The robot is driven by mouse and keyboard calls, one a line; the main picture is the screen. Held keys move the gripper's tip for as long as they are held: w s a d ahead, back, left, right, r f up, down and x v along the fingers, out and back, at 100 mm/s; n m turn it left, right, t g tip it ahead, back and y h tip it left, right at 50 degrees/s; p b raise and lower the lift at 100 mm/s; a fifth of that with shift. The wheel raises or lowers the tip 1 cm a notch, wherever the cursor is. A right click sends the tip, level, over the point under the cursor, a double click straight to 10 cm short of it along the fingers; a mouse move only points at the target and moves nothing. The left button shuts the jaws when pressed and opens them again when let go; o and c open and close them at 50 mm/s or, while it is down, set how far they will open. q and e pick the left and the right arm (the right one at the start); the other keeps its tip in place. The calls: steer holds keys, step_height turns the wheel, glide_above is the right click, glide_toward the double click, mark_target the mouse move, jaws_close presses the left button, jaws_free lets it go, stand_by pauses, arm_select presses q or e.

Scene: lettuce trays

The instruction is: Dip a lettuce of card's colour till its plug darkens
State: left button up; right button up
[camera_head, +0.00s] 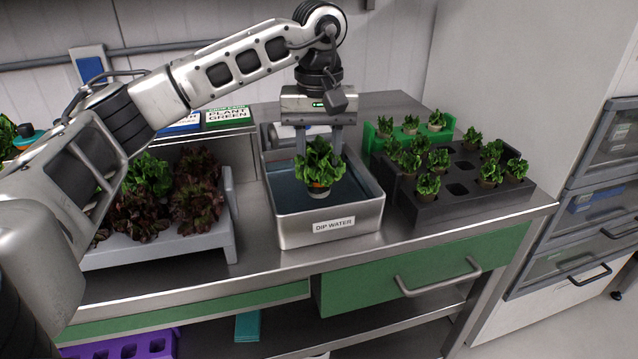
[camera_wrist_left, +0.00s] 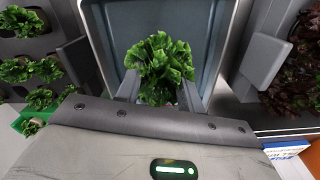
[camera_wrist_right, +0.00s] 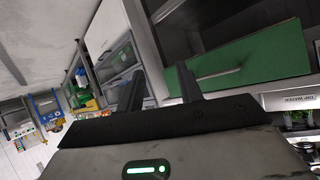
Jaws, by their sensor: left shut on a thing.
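My left gripper (camera_head: 319,143) is shut on a green lettuce (camera_head: 321,165). It holds the lettuce upright over the metal basin labelled DIP WATER (camera_head: 352,228). In the left wrist view the leaves (camera_wrist_left: 160,68) hide the plug. A card reading PLANT GREEN (camera_head: 228,116) stands at the back. My right gripper (camera_wrist_right: 156,82) is open and empty in the right wrist view, away from the basin.
A dark tray (camera_head: 425,213) with several small green lettuces and empty holes stands right of the basin, with a green rack (camera_head: 373,141) behind it. A grey tray (camera_head: 160,252) with green and dark red lettuces stands left. A green drawer (camera_head: 345,293) is below.

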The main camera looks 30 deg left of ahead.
arm_select(q)
step_height(320, 180, up, 3)
steer(key=shift+f+p, duration=0.1)
steer(key=shift+p, duration=0.8)
step_height(320, 180, up, 3)
steer(key=shift+f+p, duration=0.2)
steer(key=shift+p, duration=0.9)
steer(key=shift+r+p, duration=0.85)
steer(key=shift+r, duration=0.35)
arm_select(e)
steer(key=shift+s+d+r+n+g+h, duration=0.15)
steer(key=shift+d+r, duration=0.1)
steer(key=shift+r, duration=0.25)
steer(key=shift+s+d+r+n+g+h, duration=0.1)
steer(key=shift+d+r+n+g+h, duration=0.1)
steer(key=shift+r, duration=0.3)
arm_select(q)
steer(key=shift+f, duration=0.1)
